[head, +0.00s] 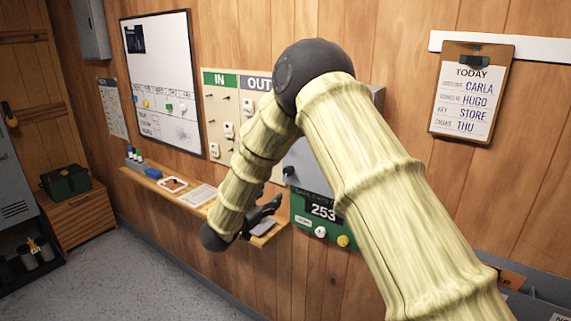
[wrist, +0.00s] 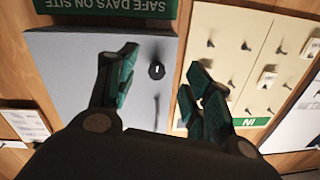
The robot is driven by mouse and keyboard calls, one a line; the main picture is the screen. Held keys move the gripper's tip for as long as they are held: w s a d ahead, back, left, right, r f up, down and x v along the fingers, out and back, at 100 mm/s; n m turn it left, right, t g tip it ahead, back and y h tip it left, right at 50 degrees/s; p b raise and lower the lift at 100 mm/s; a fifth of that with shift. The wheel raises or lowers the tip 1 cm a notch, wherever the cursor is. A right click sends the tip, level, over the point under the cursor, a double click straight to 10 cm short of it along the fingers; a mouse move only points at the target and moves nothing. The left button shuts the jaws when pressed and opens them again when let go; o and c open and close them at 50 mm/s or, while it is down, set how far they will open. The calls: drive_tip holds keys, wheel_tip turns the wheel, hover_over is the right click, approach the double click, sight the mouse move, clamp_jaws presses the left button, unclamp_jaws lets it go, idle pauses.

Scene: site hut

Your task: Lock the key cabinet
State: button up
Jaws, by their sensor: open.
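The key cabinet is a grey wall box that shows in the wrist view (wrist: 60,65) and partly behind my arm in the head view (head: 303,155). Its front looks closed. A round black lock with a small pale mark (wrist: 156,71) sits on the front near one edge. A thin dark streak lies below it; I cannot tell whether it is a shadow. My gripper (wrist: 162,74) is open and empty, its teal-padded fingertips apart on either side of the lock in the picture. I cannot tell the remaining distance.
The IN/OUT board (head: 216,110) with hooks and tags hangs left of the cabinet. The green safe-days sign (head: 322,216) is below it. A narrow wooden shelf (head: 150,180) with papers and markers runs under the boards. A clipboard (head: 472,92) hangs at right.

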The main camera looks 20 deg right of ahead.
sight(286, 173)
drive_tip(key=shift+m+g+h, duration=0.4)
drive_tip(key=shift+m+h, duration=0.2)
drive_tip(key=w+d+r+p, duration=0.1)
drive_tip(key=w+d, duration=0.1)
drive_tip(key=w+d+r+p, duration=0.1)
drive_tip(key=w+d+p, duration=0.1)
drive_tip(key=w+d+r+p, duration=0.1)
drive_tip(key=w+d+r, duration=0.1)
drive_tip(key=d, duration=0.1)
drive_tip(key=shift+r+p, duration=0.1)
drive_tip(key=shift+p, duration=0.3)
drive_tip(key=shift+p+x, duration=0.3)
drive_tip(key=shift+x, duration=0.55)
drive_tip(key=c, duration=1)
